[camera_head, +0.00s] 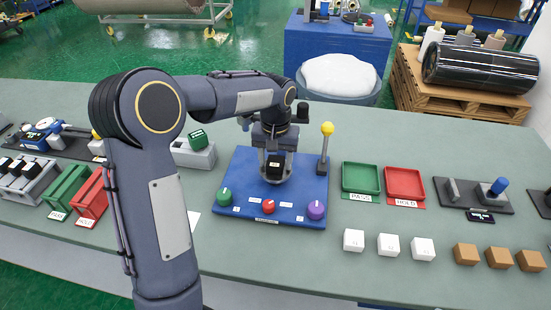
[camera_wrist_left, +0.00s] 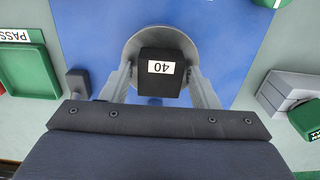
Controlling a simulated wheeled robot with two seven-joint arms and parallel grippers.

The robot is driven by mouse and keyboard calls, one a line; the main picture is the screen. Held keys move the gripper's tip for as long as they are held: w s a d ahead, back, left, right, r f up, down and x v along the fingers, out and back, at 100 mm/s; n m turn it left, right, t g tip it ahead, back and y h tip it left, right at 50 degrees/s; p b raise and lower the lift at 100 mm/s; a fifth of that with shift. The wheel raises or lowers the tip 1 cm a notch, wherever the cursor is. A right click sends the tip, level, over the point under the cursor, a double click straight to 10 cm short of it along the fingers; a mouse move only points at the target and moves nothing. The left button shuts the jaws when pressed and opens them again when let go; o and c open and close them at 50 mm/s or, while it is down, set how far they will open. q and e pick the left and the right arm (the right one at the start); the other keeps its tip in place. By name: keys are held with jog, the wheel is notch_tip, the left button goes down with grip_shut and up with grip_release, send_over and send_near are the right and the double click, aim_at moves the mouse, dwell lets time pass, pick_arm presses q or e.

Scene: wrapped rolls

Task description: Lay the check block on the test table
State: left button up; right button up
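The check block looks to be the black block with a white label "40" (camera_wrist_left: 162,85); it also shows in the head view (camera_head: 276,160). It sits on a round grey disc (camera_wrist_left: 133,45), which looks to be the test table, on the blue board (camera_head: 236,180). My left gripper (camera_head: 275,165) is over the disc, pointing down. In the wrist view its two fingers (camera_wrist_left: 161,75) stand on either side of the block, with narrow gaps showing. The block's underside is hidden. My right gripper is not in view.
The blue board carries green, red and purple knobs and a yellow-topped post (camera_head: 326,145). A grey holder with a green block (camera_head: 198,139) stands left. Green (camera_head: 361,178) and red (camera_head: 405,184) trays lie right, with white (camera_head: 388,245) and brown blocks (camera_head: 499,258) in front.

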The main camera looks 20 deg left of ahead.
pick_arm(q)
jog(key=shift+o, duration=1)
notch_tip(320, 180, up, 8)
jog(key=shift+f, duration=0.25)
jog(key=shift+r, duration=0.15)
